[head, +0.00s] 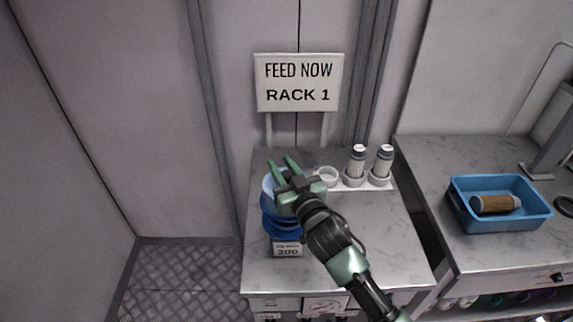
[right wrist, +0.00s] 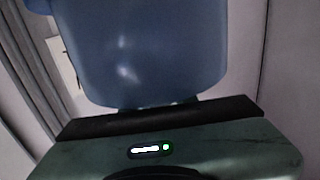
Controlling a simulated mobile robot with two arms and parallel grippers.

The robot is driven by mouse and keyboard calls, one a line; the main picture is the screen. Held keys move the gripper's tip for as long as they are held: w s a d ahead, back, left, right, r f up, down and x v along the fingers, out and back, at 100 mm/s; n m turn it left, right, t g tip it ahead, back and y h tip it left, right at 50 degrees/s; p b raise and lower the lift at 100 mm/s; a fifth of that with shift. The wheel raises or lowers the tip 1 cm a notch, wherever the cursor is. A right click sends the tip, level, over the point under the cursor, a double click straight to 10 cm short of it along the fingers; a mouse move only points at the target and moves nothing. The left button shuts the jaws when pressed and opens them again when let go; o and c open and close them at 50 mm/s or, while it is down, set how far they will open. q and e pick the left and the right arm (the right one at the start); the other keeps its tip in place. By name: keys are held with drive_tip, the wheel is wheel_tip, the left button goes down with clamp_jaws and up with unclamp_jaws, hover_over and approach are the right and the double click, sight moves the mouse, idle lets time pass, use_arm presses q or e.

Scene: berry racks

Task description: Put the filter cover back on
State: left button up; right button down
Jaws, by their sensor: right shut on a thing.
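My right gripper (head: 279,162) reaches over the left side of the middle counter. It is shut on a light blue cover, which fills the top of the right wrist view (right wrist: 140,50); a small part of it shows beside the gripper in the head view (head: 268,185). Darker blue round filter parts (head: 282,228) stand below the gripper, behind a small tag reading 200 (head: 287,250). The gripper hides much of the cover and the top of these parts. I cannot tell whether the cover touches them. My left gripper is not in view.
A sign reads FEED NOW RACK 1 (head: 298,83). A blue bin (head: 500,222) with a brown cylinder (head: 495,204) is on the right counter. The counter's right front is bare.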

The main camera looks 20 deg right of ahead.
drive_tip(key=shift+d+f+b, duration=0.15)
drive_tip(key=shift+f+b, duration=0.4)
drive_tip(key=shift+f, duration=0.1)
drive_tip(key=shift+f+b, duration=0.75)
drive_tip(key=shift+f, duration=0.05)
wheel_tip(320, 180, down, 2)
drive_tip(key=shift+f+b, duration=0.1)
drive_tip(key=shift+b, duration=0.6)
drive_tip(key=shift+f+b, duration=0.5)
drive_tip(key=shift+f, duration=0.2)
drive_tip(key=shift+f, duration=0.25)
drive_tip(key=c, duration=1)
unclamp_jaws()
drive_tip(key=shift+c, duration=0.2)
drive_tip(key=shift+s+f, duration=0.1)
drive_tip(key=shift+s, duration=0.05)
